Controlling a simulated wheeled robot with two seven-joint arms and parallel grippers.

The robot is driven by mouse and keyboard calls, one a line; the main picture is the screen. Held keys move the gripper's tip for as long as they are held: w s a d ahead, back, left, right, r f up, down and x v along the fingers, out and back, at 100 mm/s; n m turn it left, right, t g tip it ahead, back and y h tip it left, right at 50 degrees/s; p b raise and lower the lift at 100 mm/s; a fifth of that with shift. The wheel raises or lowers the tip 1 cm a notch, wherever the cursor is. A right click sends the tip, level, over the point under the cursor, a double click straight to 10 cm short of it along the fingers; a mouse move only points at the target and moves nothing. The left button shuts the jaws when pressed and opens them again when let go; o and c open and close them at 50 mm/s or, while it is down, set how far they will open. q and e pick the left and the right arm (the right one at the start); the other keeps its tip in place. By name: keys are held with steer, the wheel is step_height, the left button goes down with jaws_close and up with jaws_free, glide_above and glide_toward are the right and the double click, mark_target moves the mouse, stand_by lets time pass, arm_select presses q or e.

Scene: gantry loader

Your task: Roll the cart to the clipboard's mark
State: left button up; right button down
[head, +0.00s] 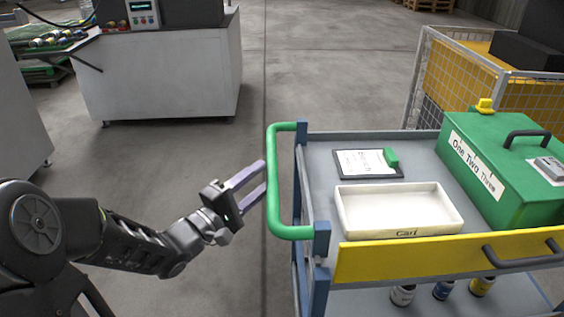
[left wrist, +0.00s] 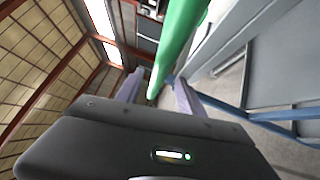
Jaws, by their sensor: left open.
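The cart (head: 320,150) is a blue-grey trolley with a green push handle (head: 272,185) on its left end. The writing on the clipboard is too small to read. My right gripper is not in view.
A green box labelled "One Two Three" (head: 510,185) stands on the cart's right side. Several small cans sit on its lower shelf. A yellow mesh cage (head: 460,85) stands behind the cart. A grey machine cabinet (head: 165,75) stands back left. The floor (head: 320,60) between cabinet and cage is clear.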

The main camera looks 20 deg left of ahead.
arm_select(q)
steer(key=x, duration=0.7)
steer(key=shift+w, duration=0.25)
steer(key=shift+c, duration=0.4)
jaws_close()
stand_by(0.8)
